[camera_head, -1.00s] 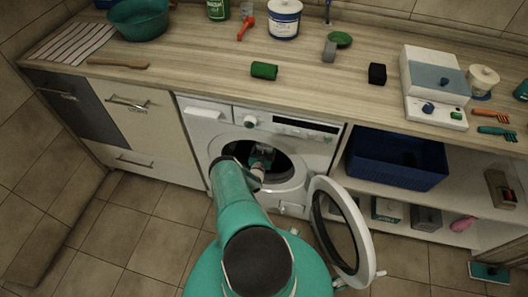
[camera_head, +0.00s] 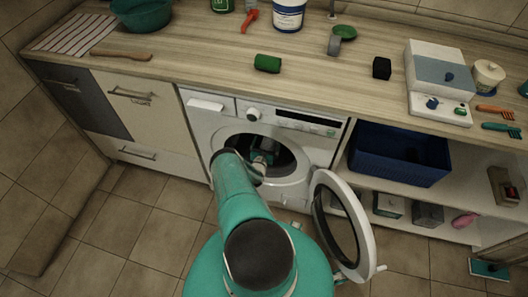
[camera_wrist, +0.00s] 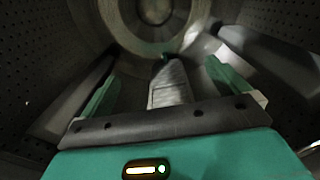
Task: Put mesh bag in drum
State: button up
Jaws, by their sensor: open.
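The washing machine drum (camera_head: 282,154) is open, and my arm reaches in through its round opening. The drum's perforated wall (camera_wrist: 28,75) surrounds my gripper in the wrist view. My gripper (camera_wrist: 165,82) is open, with one teal finger at each side. A pale grey, tapered object with a small teal tip, which looks like the mesh bag (camera_wrist: 168,84), lies inside the drum between and just beyond the fingers. Clear gaps show on both sides of it. Its lower end is hidden behind the gripper's dark bar. In the head view the bag cannot be made out.
The round door (camera_head: 343,225) stands open at the right of the opening, close to my body. A blue basket (camera_head: 400,155) sits on the shelf to the right. The counter (camera_head: 205,68) above holds a green roll (camera_head: 267,63), a black block (camera_head: 381,68) and other items.

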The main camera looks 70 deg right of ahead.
jog(key=a, duration=0.4)
jog(key=s+a, duration=0.1)
jog(key=a, duration=0.3)
jog(key=s+a, duration=0.1)
jog(key=a, duration=0.4)
dwell(0.4)
